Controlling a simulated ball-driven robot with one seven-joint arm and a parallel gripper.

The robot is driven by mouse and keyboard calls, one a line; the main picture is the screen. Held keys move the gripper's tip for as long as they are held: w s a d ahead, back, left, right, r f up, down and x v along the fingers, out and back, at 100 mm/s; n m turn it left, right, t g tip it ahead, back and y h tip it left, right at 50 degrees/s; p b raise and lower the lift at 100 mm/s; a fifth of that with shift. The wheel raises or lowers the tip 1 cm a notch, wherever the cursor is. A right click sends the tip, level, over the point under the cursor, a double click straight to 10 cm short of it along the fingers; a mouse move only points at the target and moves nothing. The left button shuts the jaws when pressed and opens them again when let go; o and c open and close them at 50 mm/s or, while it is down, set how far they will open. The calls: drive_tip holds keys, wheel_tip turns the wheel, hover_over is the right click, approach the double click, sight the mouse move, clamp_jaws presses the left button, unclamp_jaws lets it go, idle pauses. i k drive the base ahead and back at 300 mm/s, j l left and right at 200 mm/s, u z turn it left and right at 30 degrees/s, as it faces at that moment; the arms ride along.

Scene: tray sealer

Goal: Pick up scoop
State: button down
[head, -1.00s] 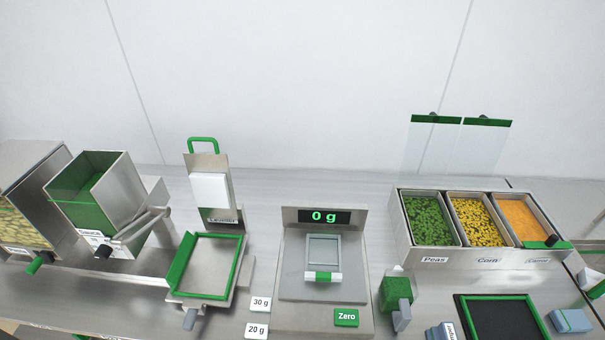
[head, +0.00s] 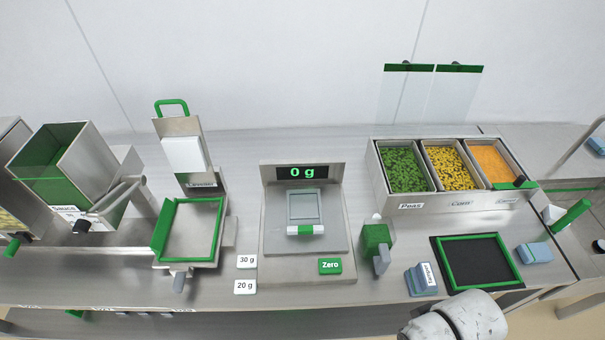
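A green-and-black handle (head: 522,182) lies over the front right corner of the carrot bin (head: 497,164); it looks like the scoop's handle, and I cannot make out any bowl. The orange pieces fill this bin, at the right end of the bin row. My gripper is not in view. Only a white, scuffed rounded link of my arm shows at the bottom edge, below the black mat and well apart from the bins.
Bins of peas (head: 404,168) and corn (head: 452,166) stand left of the carrots. A scale (head: 307,262) reading 0 g, a green block with a grey lever (head: 377,240), a green-framed black mat (head: 474,262) and blue blocks (head: 421,280) stand on the counter. Hanging clear sheets are behind.

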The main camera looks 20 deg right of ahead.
sight(558, 218)
drive_tip(key=k+z, duration=0.15)
drive_tip(key=z, duration=1.45)
drive_tip(key=u, duration=1.6)
drive_tip(key=z, duration=1.6)
